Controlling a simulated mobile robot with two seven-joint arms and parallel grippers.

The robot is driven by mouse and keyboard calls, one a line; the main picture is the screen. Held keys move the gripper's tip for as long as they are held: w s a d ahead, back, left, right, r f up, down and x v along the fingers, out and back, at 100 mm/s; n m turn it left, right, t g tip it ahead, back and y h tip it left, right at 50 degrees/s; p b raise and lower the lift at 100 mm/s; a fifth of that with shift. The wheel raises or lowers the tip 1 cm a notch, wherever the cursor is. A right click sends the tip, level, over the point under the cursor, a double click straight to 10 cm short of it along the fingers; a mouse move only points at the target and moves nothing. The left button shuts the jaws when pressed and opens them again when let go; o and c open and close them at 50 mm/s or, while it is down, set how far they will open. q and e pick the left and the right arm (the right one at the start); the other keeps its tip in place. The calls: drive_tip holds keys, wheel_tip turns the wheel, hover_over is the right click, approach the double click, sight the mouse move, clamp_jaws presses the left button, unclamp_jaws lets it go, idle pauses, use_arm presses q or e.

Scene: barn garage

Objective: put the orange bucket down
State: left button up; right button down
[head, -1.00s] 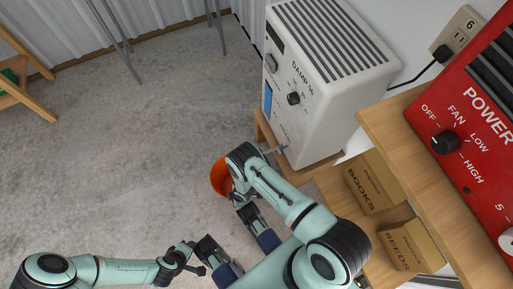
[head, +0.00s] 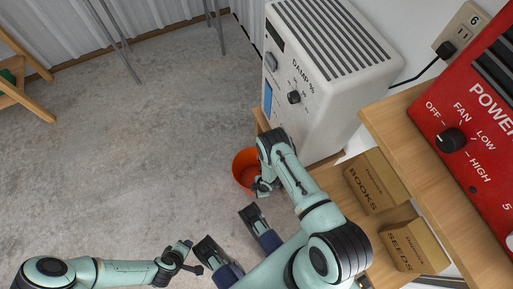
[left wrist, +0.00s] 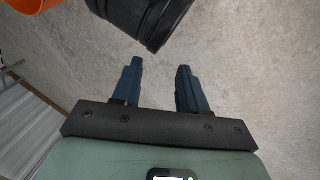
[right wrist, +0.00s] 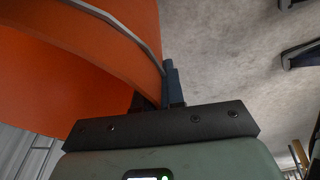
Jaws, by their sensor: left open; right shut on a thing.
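The orange bucket (head: 243,160) shows in the head view in front of the white dehumidifier, partly hidden by my right arm. Its open top faces the camera. I cannot tell whether its base touches the floor. My right gripper (head: 260,188) is shut on the bucket's rim. In the right wrist view the orange wall (right wrist: 90,70) and a grey wire handle fill the left side, with the fingers (right wrist: 168,85) at its edge. My left gripper (head: 226,224) is open and empty, nearer the camera than the bucket. Its spread fingers also show in the left wrist view (left wrist: 160,66).
The white dehumidifier (head: 325,75) stands on a low wooden stand, close beside the bucket. Cardboard boxes (head: 372,182) and a red heater (head: 470,135) are on wooden shelving at right. A wooden rack (head: 22,85) is at far left. The concrete floor (head: 130,150) between is clear.

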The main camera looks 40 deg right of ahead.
wheel_tip(320, 180, down, 2)
drive_tip(key=shift+f+b, duration=0.1)
drive_tip(key=shift+b, duration=0.25)
use_arm(q)
drive_tip(key=shift+w+a+f, duration=0.4)
drive_tip(key=shift+w+f, duration=0.1)
drive_tip(key=shift+w, duration=0.25)
drive_tip(key=shift+f, duration=0.15)
use_arm(e)
drive_tip(key=shift+f, duration=0.15)
drive_tip(key=c, duration=1.2)
unclamp_jaws()
drive_tip(key=shift+c, duration=0.2)
